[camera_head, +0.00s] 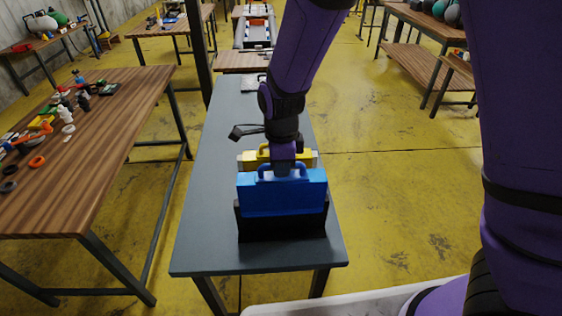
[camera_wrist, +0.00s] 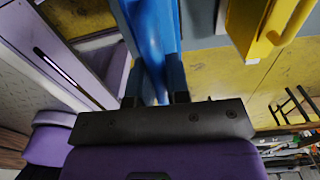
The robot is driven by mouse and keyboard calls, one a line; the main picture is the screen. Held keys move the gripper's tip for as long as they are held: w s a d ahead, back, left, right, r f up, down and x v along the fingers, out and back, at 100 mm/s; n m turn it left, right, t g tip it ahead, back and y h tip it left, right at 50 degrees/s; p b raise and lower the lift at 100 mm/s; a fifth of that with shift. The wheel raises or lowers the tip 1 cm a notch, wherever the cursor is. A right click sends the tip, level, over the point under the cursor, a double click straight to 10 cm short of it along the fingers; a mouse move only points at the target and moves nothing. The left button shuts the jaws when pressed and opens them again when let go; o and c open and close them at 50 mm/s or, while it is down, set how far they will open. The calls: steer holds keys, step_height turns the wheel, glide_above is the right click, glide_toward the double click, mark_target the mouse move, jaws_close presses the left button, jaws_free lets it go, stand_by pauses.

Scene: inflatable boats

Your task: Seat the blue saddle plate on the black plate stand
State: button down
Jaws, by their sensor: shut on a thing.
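The blue saddle plate (camera_head: 282,198) is upright over the black plate stand (camera_head: 282,232) near the front end of the grey table. The stand's side posts rise beside the plate's lower corners, and its front wall hides the plate's bottom edge. I cannot tell whether the plate rests fully on the stand. My gripper (camera_head: 284,172) is at the plate's top handle, shut on it. In the wrist view, the blue plate (camera_wrist: 152,40) runs up from between my fingers (camera_wrist: 155,97). The stand's inside is hidden.
A yellow plate with a handle (camera_head: 250,156) stands close behind the blue one, and it shows at upper right in the wrist view (camera_wrist: 260,25). A black object (camera_head: 245,131) lies farther back. The grey table (camera_head: 210,215) is clear left of the stand. A wooden table (camera_head: 110,130) with small items is at left.

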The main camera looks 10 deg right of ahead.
mark_target(281, 179)
steer(key=shift+f, duration=2.7)
steer(key=shift+f, duration=1.4)
stand_by(0.3)
steer(key=c, duration=1)
jaws_free()
step_height(281, 179, up, 11)
steer(key=shift+f, duration=0.1)
